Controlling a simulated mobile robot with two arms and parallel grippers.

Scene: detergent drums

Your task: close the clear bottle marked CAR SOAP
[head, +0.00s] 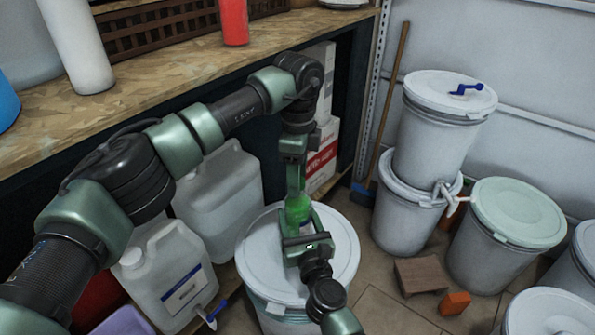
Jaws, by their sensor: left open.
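A small bright green thing (298,211), which looks like green liquid in a clear bottle, shows above the white drum lid (340,250) at the lower middle. No CAR SOAP marking can be read, and its top is hidden. My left gripper (297,190) comes down from above, open, with its fingers right at the top of the green thing. My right gripper (301,225) comes in from below, with its fingers beside the green thing. Whether they touch it or are closed on it cannot be told.
Two translucent jugs (165,275) stand left of the drum, the front one by a blue-handled tap (215,314). Stacked white drums (435,140), a green-lidded drum (500,250) and a brown block (422,275) are at right. A wooden shelf (170,65) runs behind my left arm.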

